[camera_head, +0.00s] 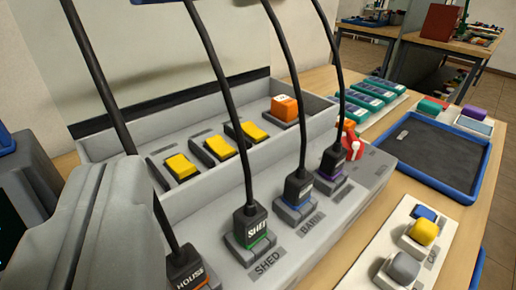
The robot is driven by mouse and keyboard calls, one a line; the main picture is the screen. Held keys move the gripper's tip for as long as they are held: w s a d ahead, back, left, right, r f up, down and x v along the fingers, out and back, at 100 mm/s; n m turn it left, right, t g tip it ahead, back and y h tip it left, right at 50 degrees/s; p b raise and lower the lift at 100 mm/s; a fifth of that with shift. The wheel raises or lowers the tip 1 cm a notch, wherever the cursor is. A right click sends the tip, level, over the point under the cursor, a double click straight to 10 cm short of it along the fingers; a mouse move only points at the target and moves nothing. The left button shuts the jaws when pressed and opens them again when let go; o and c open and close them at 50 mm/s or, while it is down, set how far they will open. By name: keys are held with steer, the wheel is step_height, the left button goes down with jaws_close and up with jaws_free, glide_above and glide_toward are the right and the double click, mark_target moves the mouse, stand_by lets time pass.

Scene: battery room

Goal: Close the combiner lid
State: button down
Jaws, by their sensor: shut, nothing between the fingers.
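The combiner is a long grey box (233,165) across the middle of the view, open at the top. Its lid (165,45), a pale grey-green panel with a dark lower band, stands raised along the back side. Inside are several yellow switches (219,146) and one orange block (284,108). My gripper (125,170) is the grey shape at the lower left. It is shut and empty, in front of the box's left end, and hides part of it. Whether it touches the box cannot be told.
Black cables rise from plugs labelled HOUSE (188,268), SHED (250,224) and BARN (299,188), plus a purple-banded plug (331,166), crossing in front of the box. A red switch (352,143) is at the right end. A blue-rimmed tray (488,165) lies farther right.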

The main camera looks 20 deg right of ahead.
steer(key=shift+r, duration=0.1)
steer(key=w+a+r+n+g+y, duration=0.1)
steer(key=w+r+g, duration=0.4)
steer(key=w+r, duration=0.6)
steer(key=w+a+r+n+g, duration=0.2)
steer(key=w+r+g, duration=0.35)
steer(key=w, duration=0.95)
steer(key=w+a+r+n+g, duration=0.15)
steer(key=w+g, duration=0.35)
steer(key=w, duration=0.5)
step_height(320, 180, down, 10)
steer(key=w+a, duration=0.1)
steer(key=shift+w+r, duration=0.2)
steer(key=shift+w, duration=0.15)
steer(key=shift+s, duration=0.15)
